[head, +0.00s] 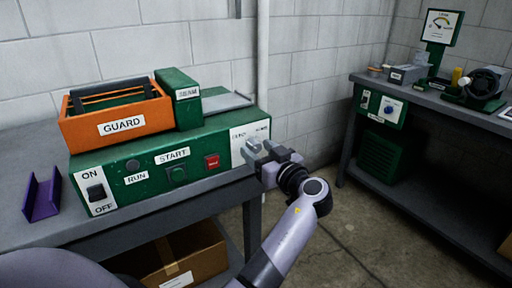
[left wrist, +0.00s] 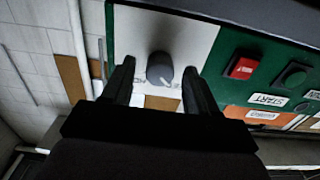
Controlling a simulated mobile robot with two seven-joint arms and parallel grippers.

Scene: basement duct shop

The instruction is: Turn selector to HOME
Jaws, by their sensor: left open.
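The selector is a round grey knob (left wrist: 160,69) on a white plate (left wrist: 208,30) at the right end of the green control panel (head: 140,178). A pale pointer mark on the knob faces the lower right in the left wrist view. The plate (head: 240,134) also shows in the head view, with small lettering I cannot read surely; the knob there is hidden by the gripper. My left gripper (head: 262,151) is open in front of the plate. Its two fingers stand on either side of the knob, with gaps visible. My right gripper is not in view.
The panel also carries a red button (head: 212,161), a green START button (head: 177,174) and an ON/OFF switch (head: 96,193). An orange GUARD box (head: 118,127) sits on top. A purple channel piece (head: 42,197) lies at left. A second bench (head: 440,100) stands at right.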

